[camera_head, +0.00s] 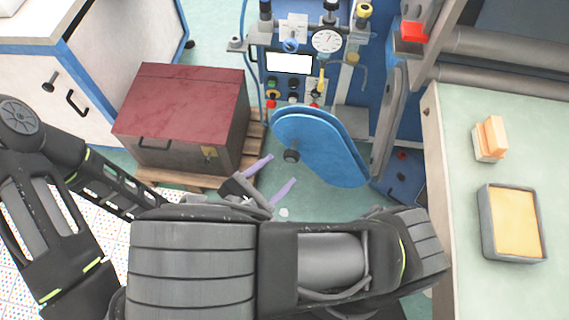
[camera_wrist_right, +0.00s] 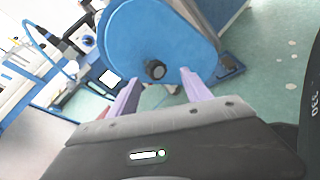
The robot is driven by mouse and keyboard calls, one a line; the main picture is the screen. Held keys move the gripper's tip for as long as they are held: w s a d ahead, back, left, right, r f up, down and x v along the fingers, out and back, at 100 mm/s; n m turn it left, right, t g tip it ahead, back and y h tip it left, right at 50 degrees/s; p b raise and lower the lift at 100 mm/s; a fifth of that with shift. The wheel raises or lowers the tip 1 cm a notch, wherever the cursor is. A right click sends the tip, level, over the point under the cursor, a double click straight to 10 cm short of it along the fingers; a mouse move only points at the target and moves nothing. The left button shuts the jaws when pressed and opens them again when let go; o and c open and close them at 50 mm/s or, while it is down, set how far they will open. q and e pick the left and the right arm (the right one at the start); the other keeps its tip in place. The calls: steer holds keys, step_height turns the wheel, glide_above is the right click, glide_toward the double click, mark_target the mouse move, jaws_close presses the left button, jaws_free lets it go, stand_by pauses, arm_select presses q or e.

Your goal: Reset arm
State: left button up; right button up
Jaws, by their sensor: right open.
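My right gripper (camera_head: 271,179) is in the middle of the head view, with two purple fingers spread apart and nothing between them. In the right wrist view its fingers (camera_wrist_right: 159,92) also stand apart and empty, in front of the blue rounded machine cover (camera_wrist_right: 150,40) with its dark knob. My right arm lies folded across the bottom of the head view. My left arm comes in at the left edge, and its gripper is not visible.
A red-topped chest (camera_head: 185,103) stands on a wooden pallet left of my right gripper. A blue machine (camera_head: 300,50) with a gauge stands ahead, its blue cover (camera_head: 318,145) nearby. A pale green table (camera_head: 455,190) at right holds a yellow-filled tray (camera_head: 483,228) and an orange-and-cream block (camera_head: 490,140).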

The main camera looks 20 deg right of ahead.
steer(key=shift+s+a+r, duration=0.15)
steer(key=shift+s+a, duration=0.05)
steer(key=shift+a, duration=0.05)
stand_by(0.4)
